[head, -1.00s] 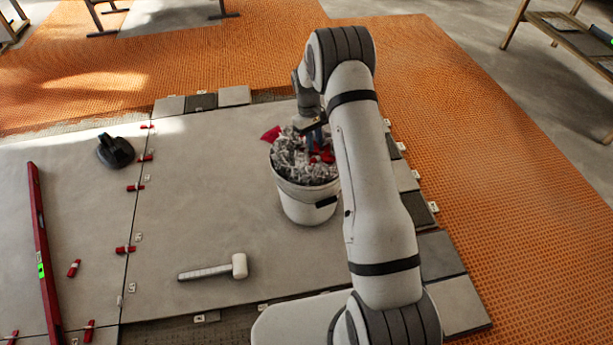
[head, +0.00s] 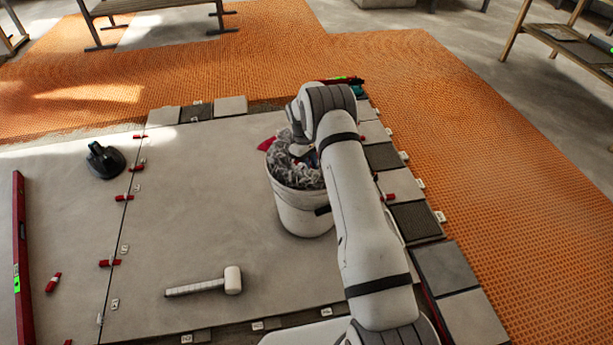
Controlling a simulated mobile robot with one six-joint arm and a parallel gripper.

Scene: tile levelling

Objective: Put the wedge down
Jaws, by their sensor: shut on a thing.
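My arm reaches over the white bucket (head: 300,218), and my gripper (head: 311,158) is at the bucket's mouth, mostly hidden behind my own arm. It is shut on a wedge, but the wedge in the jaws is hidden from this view. The bucket is filled with grey crumpled-looking pieces (head: 290,172). A red piece (head: 266,143) sticks out at the bucket's left rim. Loose red wedges lie on the large grey tiles at the left, one (head: 53,282) apart from the joint and others (head: 110,262) along it.
A white mallet (head: 205,284) lies in front of the bucket. A black suction cup (head: 104,160) stands at the back left. A long red level (head: 22,262) lies at the left. The tile (head: 190,225) left of the bucket is mostly clear.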

